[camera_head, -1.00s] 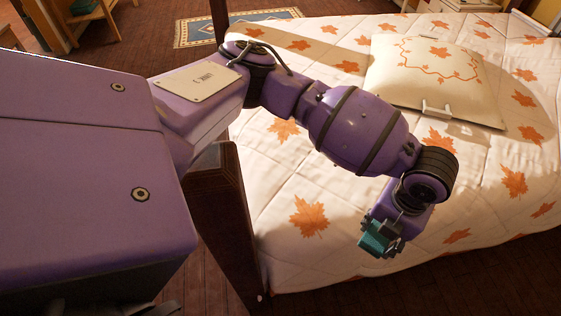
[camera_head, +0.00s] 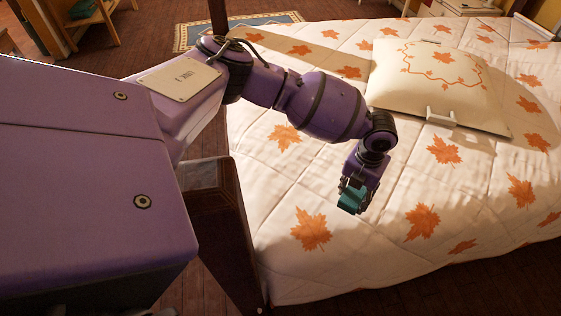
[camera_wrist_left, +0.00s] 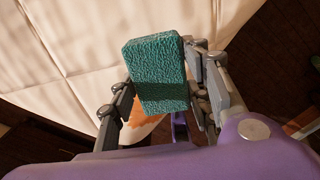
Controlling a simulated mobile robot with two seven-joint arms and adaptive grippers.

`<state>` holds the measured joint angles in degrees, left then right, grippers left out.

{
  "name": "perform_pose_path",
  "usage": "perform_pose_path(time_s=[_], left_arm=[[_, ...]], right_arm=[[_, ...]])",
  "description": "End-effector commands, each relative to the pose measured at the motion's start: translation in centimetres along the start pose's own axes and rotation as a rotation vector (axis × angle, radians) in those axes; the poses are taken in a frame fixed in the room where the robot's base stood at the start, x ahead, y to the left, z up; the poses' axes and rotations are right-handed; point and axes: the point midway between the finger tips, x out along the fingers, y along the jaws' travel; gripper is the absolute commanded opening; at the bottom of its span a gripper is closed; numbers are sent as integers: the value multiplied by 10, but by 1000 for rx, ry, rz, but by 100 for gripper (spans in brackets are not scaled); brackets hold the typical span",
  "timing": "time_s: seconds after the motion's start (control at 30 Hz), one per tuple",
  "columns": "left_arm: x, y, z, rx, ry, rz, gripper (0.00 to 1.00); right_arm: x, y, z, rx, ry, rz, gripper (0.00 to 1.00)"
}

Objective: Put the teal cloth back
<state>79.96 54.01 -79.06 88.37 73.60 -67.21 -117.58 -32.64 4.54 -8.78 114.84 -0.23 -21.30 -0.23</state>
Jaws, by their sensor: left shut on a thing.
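The teal cloth (camera_head: 352,197) is a small folded block in my left gripper (camera_head: 354,190), above the near part of the bed. In the left wrist view the cloth (camera_wrist_left: 157,72) stands between the two fingers of the left gripper (camera_wrist_left: 160,98), which are shut on it. Its textured face shows, and the lower sides are partly covered by the fingers. My right gripper is not in view.
The bed (camera_head: 300,190) with a leaf-patterned quilt fills the middle and right. A pillow (camera_head: 430,80) lies at its far side. A dark wooden bedpost (camera_head: 225,225) stands close to my arm. A blue rug (camera_head: 195,36) lies beyond, near a wooden shelf (camera_head: 95,15).

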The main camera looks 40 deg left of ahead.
Motion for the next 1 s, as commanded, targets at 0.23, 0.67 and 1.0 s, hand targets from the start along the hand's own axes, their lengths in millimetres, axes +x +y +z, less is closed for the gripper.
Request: perform_pose_path(time_s=[0.23,0.67,1.0], left_arm=[[16,7,10,-1,1,0,24],[48,8,11,-1,2,0,24],[50,8,10,-1,3,0,63]], right_arm=[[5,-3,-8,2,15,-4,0],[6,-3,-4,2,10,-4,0],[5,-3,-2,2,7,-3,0]])
